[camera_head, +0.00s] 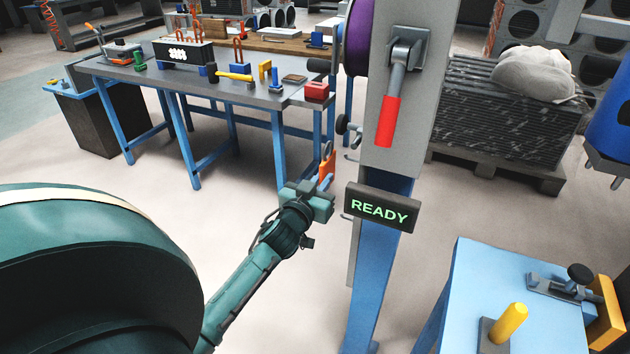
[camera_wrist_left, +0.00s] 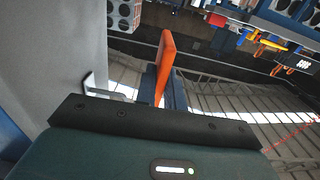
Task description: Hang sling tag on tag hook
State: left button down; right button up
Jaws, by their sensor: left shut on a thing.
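The sling tag (camera_head: 328,165) is a small orange plate, held upright in my left gripper (camera_head: 325,183). In the left wrist view the orange tag (camera_wrist_left: 165,65) stands edge-on between the blue fingers (camera_wrist_left: 174,95). A small metal hook (camera_head: 351,157) sticks out from the left side of the grey column, just right of the tag. A similar hook (camera_head: 346,217) sits lower, left of the READY sign. In the left wrist view a metal hook (camera_wrist_left: 94,88) is left of the tag, with a gap between them. My right gripper is out of view.
The grey column (camera_head: 398,160) carries a red-handled lever (camera_head: 388,120), a purple disc (camera_head: 356,40) and a READY sign (camera_head: 381,207). A workbench (camera_head: 225,90) with tools stands behind. A light-blue table (camera_head: 490,290) is at lower right. Floor left of the column is clear.

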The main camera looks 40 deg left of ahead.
pick_arm(q)
jog(key=w+d+f+b, duration=0.1)
jog(key=d+b, duration=0.1)
jog(key=d, duration=0.4)
jog(key=shift+w+d+f+b, duration=0.15)
jog(key=shift+w+f+b, duration=0.1)
jog(key=shift+f+b, duration=0.15)
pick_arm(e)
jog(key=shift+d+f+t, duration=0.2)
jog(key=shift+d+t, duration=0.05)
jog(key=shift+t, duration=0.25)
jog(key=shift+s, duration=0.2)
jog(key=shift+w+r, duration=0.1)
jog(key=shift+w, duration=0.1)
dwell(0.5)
pick_arm(q)
jog(key=c, duration=1.4)
grip_release()
jog(key=shift+c, duration=0.2)
jog(key=shift+o, duration=0.2)
